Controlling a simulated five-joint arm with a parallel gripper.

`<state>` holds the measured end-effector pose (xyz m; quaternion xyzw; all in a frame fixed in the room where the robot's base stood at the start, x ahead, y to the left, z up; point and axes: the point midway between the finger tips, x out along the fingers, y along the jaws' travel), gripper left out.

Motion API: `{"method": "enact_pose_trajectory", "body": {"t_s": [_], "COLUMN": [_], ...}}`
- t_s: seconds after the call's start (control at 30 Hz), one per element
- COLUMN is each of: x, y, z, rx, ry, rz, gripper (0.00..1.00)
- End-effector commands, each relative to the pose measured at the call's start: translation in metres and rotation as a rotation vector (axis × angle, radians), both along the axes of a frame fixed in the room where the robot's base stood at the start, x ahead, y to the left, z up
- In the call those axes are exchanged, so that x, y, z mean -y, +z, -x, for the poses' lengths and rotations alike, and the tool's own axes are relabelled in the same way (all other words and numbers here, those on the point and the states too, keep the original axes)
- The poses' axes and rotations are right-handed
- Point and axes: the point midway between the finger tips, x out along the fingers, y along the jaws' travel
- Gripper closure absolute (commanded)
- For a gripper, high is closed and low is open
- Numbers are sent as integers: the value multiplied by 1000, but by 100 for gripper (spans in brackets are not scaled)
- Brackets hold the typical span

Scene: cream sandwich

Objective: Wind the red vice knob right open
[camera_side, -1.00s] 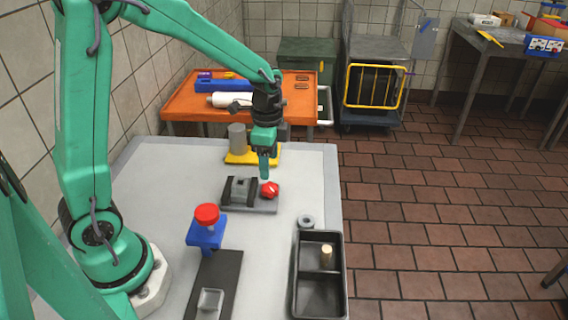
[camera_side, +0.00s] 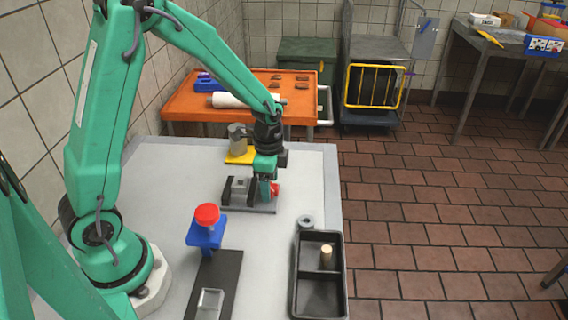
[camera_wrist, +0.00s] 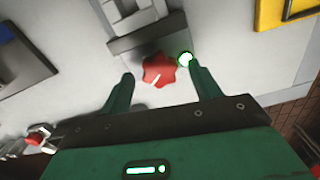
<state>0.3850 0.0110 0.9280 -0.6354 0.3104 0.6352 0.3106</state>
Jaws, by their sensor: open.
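The red vice knob (camera_side: 274,188) is at the right end of the small grey and black vice (camera_side: 238,190) on the table. In the wrist view the knob (camera_wrist: 159,71) is a lobed red wheel with a pale mark, beside the grey vice (camera_wrist: 135,22). My gripper (camera_side: 267,196) is down at the knob and partly hides it in the side view. In the wrist view its two green fingers (camera_wrist: 160,80) are open, one on each side of the knob, with gaps between. A bright green-ringed light spot (camera_wrist: 185,59) shows near the right fingertip.
A blue stand with a red top (camera_side: 206,232) stands nearer the camera. A black two-part tray (camera_side: 319,275) with a pale peg (camera_side: 326,256) and a grey ring (camera_side: 306,221) are at the right. A yellow base (camera_side: 241,157) with a grey cylinder is behind the vice.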

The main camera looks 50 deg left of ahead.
Motion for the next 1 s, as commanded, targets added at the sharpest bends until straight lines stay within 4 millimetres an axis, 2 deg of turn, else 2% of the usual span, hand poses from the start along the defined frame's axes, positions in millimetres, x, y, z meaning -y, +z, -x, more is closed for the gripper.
{"method": "enact_pose_trajectory", "body": {"t_s": [0.37, 0.47, 0.6, 0.63, 1.0], "x": [0, 0, 0, 0, 0], "y": [-5, -5, -5, -5, -5], "z": [0, 0, 0, 0, 0], "rx": [0, 0, 0, 0, 0], "ry": [0, 0, 0, 0, 40], "rz": [0, 0, 0, 0, 0], "gripper": [37, 53, 80, 82, 82]}}
